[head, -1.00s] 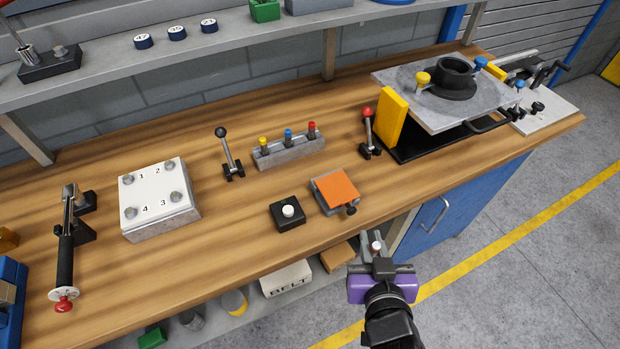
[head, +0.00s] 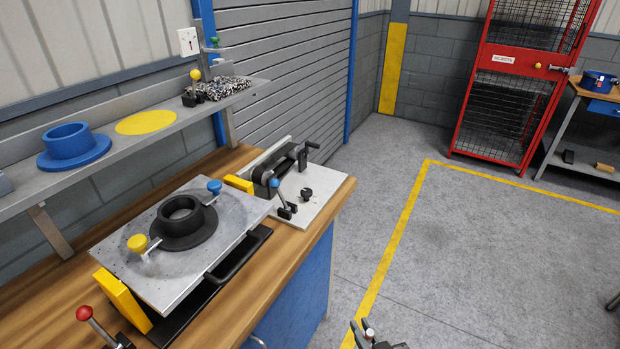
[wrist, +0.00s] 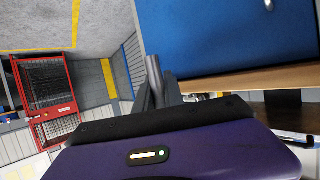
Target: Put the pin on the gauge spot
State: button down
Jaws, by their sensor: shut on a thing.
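My gripper (head: 371,338) shows only at the bottom edge of the head view, over the floor in front of the bench. In the wrist view the pin (wrist: 154,78) stands out from between the dark fingers (wrist: 160,95), apart from any surface. A flat yellow round spot (head: 147,122) lies bare on the shelf; I cannot tell whether it is the gauge spot.
A blue flanged ring (head: 70,150) stands beside the yellow spot on the shelf (head: 120,155). Below are a grey plate (head: 120,268) with a black ring (head: 180,222) and a clamp on a white board (head: 318,205). A red cage (head: 512,95) stands far back; the floor between is clear.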

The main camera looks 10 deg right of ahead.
aim_at(226, 83)
jog(key=i+l+z, duration=0.55)
jog(key=i+z, duration=0.2)
jog(key=i+l+z, duration=0.1)
jog(key=i+z, duration=0.3)
jog(key=i+l+u, duration=0.1)
jog(key=i+u, duration=0.3)
jog(key=i+l+u, duration=0.2)
jog(key=i+u, duration=0.2)
jog(key=i+l+u, duration=0.25)
jog(key=u, duration=0.2)
jog(key=i+l+u, duration=0.3)
jog(key=u, duration=0.15)
jog(key=i+l+u, duration=0.2)
jog(key=l+u, duration=0.25)
jog(key=l, duration=0.1)
